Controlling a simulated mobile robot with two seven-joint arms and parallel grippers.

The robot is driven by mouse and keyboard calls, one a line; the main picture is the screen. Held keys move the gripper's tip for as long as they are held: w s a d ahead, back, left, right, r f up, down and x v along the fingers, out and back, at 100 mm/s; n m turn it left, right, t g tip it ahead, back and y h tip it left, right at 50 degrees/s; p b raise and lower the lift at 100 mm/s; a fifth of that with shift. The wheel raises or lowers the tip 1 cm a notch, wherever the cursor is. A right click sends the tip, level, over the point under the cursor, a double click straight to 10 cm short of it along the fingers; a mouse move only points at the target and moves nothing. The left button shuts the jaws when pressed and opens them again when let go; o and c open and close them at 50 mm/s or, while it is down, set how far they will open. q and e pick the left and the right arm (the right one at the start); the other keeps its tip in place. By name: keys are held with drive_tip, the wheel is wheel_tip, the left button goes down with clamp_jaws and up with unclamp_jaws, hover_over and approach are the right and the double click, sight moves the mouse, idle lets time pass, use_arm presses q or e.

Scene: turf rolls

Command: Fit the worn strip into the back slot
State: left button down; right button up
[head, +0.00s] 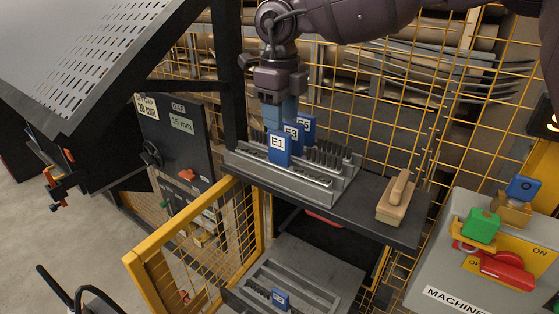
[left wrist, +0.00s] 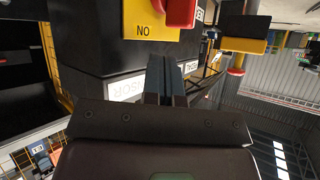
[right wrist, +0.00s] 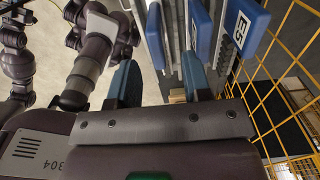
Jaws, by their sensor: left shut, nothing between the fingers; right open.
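A grey rack (head: 325,190) on the dark shelf holds dark bristled strips with blue tags: E1 (head: 278,148), E3 (head: 293,132) and one behind that appears to read E5 (head: 307,128). My right gripper (head: 279,108) points down over the rack's left part, just behind the E1 tag. In the right wrist view it is open (right wrist: 160,85), with tag E5 (right wrist: 241,27) right of the fingers. Contact is unclear. Another blue-tagged strip (head: 280,298) lies in a lower tray. I cannot tell which strip is worn. My left gripper (left wrist: 166,80) is shut and empty, away from the rack.
A wooden-handled brush (head: 396,198) stands on the shelf right of the rack. A grey machine panel (head: 465,255) with green and red controls is at right. A yellow mesh gate (head: 190,240) stands open at front left. Yellow mesh closes off the back.

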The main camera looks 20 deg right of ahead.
sight(280, 152)
drive_tip(key=shift+s+a+f+p, duration=0.1)
drive_tip(key=shift+f+p, duration=0.1)
drive_tip(key=shift+f, duration=1.1)
drive_tip(key=shift+a+f+p, duration=0.1)
drive_tip(key=shift+f+p, duration=0.05)
drive_tip(key=shift+f, duration=1.15)
clamp_jaws()
drive_tip(key=shift+r, duration=0.1)
